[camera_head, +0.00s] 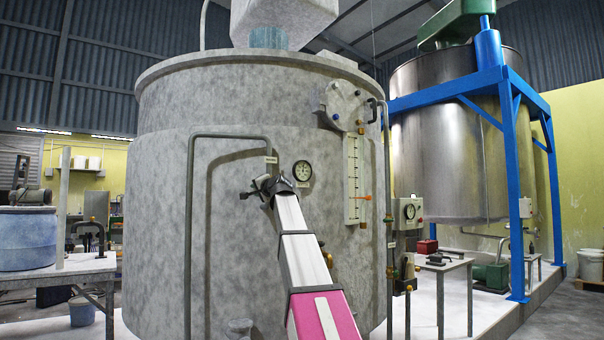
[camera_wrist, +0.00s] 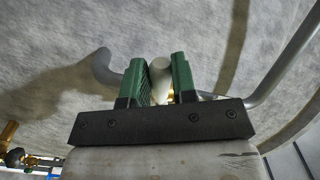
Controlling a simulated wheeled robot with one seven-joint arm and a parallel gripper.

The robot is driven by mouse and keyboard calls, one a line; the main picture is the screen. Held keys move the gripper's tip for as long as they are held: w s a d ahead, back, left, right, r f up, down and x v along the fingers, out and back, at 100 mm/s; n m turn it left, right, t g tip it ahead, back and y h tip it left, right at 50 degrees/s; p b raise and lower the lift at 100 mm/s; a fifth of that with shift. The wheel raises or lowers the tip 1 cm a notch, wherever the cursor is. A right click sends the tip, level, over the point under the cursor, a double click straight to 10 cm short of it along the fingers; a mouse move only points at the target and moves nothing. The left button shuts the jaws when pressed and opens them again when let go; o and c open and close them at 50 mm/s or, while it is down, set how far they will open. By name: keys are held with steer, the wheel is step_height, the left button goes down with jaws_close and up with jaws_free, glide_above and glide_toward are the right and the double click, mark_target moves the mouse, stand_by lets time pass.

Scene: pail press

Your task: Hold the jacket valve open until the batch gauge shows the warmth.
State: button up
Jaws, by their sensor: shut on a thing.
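A large grey tank (camera_head: 235,100) fills the middle of the head view. A pipe (camera_head: 190,200) runs up its front and down to a valve where my gripper (camera_head: 268,187) is. In the wrist view my gripper's green fingers (camera_wrist: 160,72) are shut on a pale, rounded handle (camera_wrist: 160,78), seemingly the jacket valve's; its angle is hard to tell.
A tall scale (camera_head: 353,180) with an orange pointer (camera_head: 366,197) is on the tank's right side. Brass valves and pipes stand beside it. A blue frame (camera_head: 508,150) holds a steel tank (camera_head: 440,150) at right. A table (camera_head: 60,270) stands at left.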

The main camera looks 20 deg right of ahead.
steer(key=shift+r, duration=0.3)
steer(key=shift+o, duration=1.2)
steer(key=shift+a+r, duration=0.1)
steer(key=shift+r, duration=1.3)
steer(key=shift+o, duration=1.2)
steer(key=shift+r, duration=0.15)
steer(key=o, duration=0.8)
steer(key=shift+o, duration=0.2)
